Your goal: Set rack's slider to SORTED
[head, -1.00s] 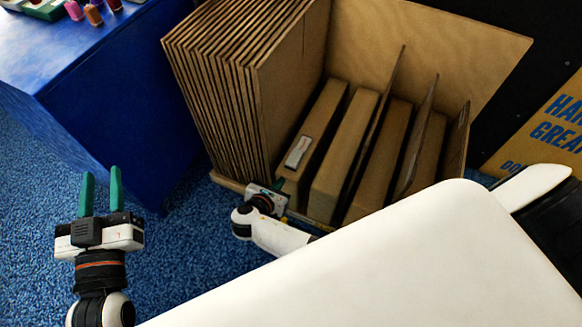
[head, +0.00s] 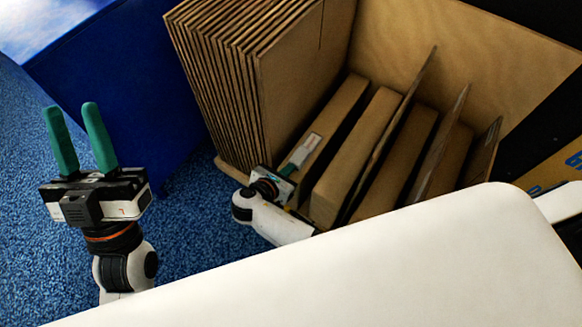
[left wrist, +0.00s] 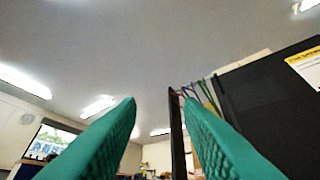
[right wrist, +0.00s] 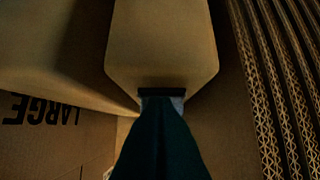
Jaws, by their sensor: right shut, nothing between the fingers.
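The rack (head: 470,55) is a brown bin holding flat cartons and dividers. The slider appears to be the small grey plate (head: 312,142) on top of the leftmost narrow brown block (head: 345,98). Its lettering is too small to read. My right gripper (head: 292,167) is shut and empty, its green fingers at the plate's near end. In the right wrist view the shut fingers (right wrist: 160,125) reach a dark bar with a grey edge (right wrist: 160,92); I cannot tell whether they touch. My left gripper (head: 80,140) is open and empty, pointing up over the carpet.
A stack of flat cardboard (head: 215,85) stands left of the narrow blocks. A blue cabinet (head: 130,100) is further left. My white body covers the lower right. Blue carpet (head: 190,240) is free between the left arm and the rack.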

